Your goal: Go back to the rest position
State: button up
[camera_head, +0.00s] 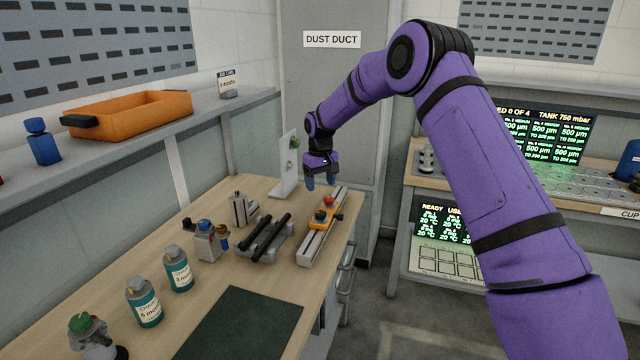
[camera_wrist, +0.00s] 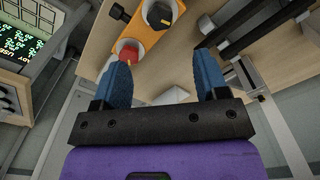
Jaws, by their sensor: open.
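My gripper (camera_head: 321,182) hangs at the end of my purple arm, above the far right end of the wooden workbench (camera_head: 262,190). Its two blue fingers are spread apart with nothing between them, as the wrist view (camera_wrist: 163,88) also shows. Just below and beside it is an orange block (camera_head: 322,215) with a red knob (camera_head: 328,202) on a grey rail (camera_head: 318,240). In the wrist view the red knob (camera_wrist: 129,54) lies near the left finger, and the gripper appears apart from it.
A white upright plate (camera_head: 288,168) stands just left of my gripper. Black bars (camera_head: 265,232), bottles (camera_head: 144,302) and a dark mat (camera_head: 240,325) occupy the bench. An orange tray (camera_head: 130,115) is on the shelf. A bench with screens (camera_head: 440,222) stands right, with open floor between.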

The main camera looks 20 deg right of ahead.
jog(key=s+d+r+m+t, duration=0.1)
jog(key=s+d+r, duration=0.1)
jog(key=s+r, duration=0.95)
jog(key=s+d+r+t, duration=0.2)
jog(key=s+r, duration=0.9)
jog(key=r, duration=0.2)
jog(key=s+d+m+t, duration=0.2)
jog(key=s+d, duration=0.1)
jog(key=s, duration=2.7)
